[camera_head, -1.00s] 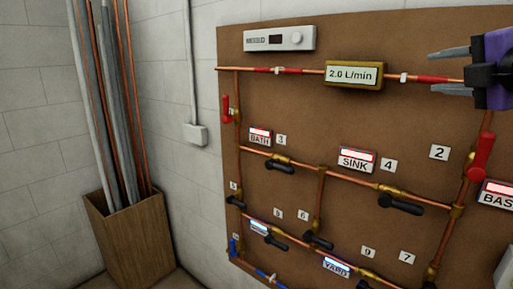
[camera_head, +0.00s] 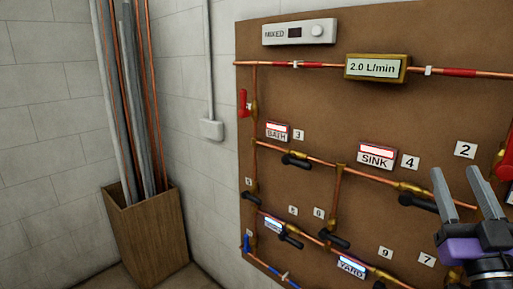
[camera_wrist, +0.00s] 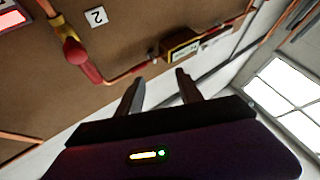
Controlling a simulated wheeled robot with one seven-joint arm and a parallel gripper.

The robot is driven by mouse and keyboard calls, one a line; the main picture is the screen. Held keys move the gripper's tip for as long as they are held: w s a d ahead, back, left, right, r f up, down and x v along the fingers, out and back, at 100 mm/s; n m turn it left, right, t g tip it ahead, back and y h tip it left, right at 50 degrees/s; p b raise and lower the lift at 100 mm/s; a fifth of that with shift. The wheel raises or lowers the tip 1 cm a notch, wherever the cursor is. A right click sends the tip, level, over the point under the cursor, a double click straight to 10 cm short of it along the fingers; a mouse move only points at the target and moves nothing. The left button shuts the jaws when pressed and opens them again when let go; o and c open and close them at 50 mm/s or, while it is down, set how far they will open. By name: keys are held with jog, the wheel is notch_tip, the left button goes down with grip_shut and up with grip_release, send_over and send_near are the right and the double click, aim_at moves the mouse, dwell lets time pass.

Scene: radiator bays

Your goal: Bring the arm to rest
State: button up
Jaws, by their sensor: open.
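My gripper (camera_head: 458,190) is at the lower right of the head view, in front of the pipe board (camera_head: 300,100). Its two grey fingers point up and are apart, with nothing between them. In the wrist view my gripper (camera_wrist: 158,90) also shows open and empty, with the board beyond it. The flow meter (camera_head: 376,67) reading 2.0 L/min is on the top pipe, above and left of my gripper. A red valve handle (camera_wrist: 80,62) shows in the wrist view, left of the fingers.
The board carries several black valve handles, with signs such as BATH (camera_head: 277,132), SINK (camera_head: 376,156) and YARD (camera_head: 352,267). A MIXED control box (camera_head: 299,31) is at the top. A wooden bin (camera_head: 148,240) with pipes stands left in the corner. A window (camera_wrist: 290,95) shows in the wrist view.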

jog(key=s+a+f+m+g+h+b, duration=0.15)
jog(key=s+a+f, duration=0.25)
jog(key=s+f, duration=0.45)
jog(key=s+a+f+m+g, duration=0.25)
jog(key=s+a+f, duration=0.2)
jog(key=f, duration=0.65)
jog(key=s+a+f+n+g+y, duration=0.2)
jog(key=s+f, duration=0.5)
jog(key=s, duration=0.4)
jog(key=s+a+f+n+g+y+b, duration=0.1)
jog(key=s+a+f+y, duration=0.3)
jog(key=s+f, duration=0.4)
jog(key=s+a+n+g, duration=0.1)
jog(key=s, duration=0.2)
jog(key=shift+f+g, duration=0.3)
jog(key=shift+g, duration=0.1)
